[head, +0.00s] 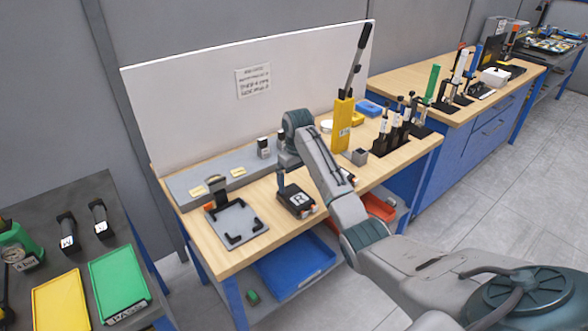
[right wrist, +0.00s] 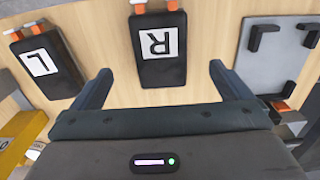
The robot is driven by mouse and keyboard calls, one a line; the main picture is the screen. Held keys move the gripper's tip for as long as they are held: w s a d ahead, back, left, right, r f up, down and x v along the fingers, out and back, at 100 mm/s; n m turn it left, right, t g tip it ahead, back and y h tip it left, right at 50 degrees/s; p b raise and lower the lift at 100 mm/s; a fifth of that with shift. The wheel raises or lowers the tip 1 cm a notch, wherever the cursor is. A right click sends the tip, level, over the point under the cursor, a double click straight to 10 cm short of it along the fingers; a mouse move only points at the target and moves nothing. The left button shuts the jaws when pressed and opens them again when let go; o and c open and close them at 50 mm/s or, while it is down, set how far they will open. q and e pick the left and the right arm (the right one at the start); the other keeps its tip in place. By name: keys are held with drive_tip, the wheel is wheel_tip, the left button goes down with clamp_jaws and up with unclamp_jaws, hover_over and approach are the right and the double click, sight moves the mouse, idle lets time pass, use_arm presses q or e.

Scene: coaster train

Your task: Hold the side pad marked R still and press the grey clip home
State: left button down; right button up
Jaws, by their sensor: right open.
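The side pad marked R (head: 298,198) is a black block with a white label, lying flat on the wooden bench. It also shows in the right wrist view (right wrist: 158,68), with orange and white pieces at its far end. My right gripper (right wrist: 161,72) is open and empty above it. Its two fingers stand apart, one on each side of the pad's near end, and I see no contact. A pad marked L (right wrist: 48,68) lies to the left in the wrist view. I cannot pick out the grey clip for certain. My left gripper is not in view.
A grey plate with black corner brackets (head: 236,224) lies left of the R pad. A grey ledge (head: 205,198) runs along the white back board. A yellow lever tool (head: 342,125) and a small grey block (head: 360,156) stand to the right.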

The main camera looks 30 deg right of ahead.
sight(297, 197)
wheel_tip(297, 197, down, 5)
drive_tip(key=shift+s+r+p, duration=0.15)
drive_tip(key=shift+p, duration=0.5)
wheel_tip(297, 197, down, 4)
drive_tip(key=shift+r+p, duration=0.1)
drive_tip(key=shift+p, duration=0.25)
drive_tip(key=shift+c, duration=0.5)
drive_tip(key=c, duration=1.1)
drive_tip(key=shift+c, duration=0.5)
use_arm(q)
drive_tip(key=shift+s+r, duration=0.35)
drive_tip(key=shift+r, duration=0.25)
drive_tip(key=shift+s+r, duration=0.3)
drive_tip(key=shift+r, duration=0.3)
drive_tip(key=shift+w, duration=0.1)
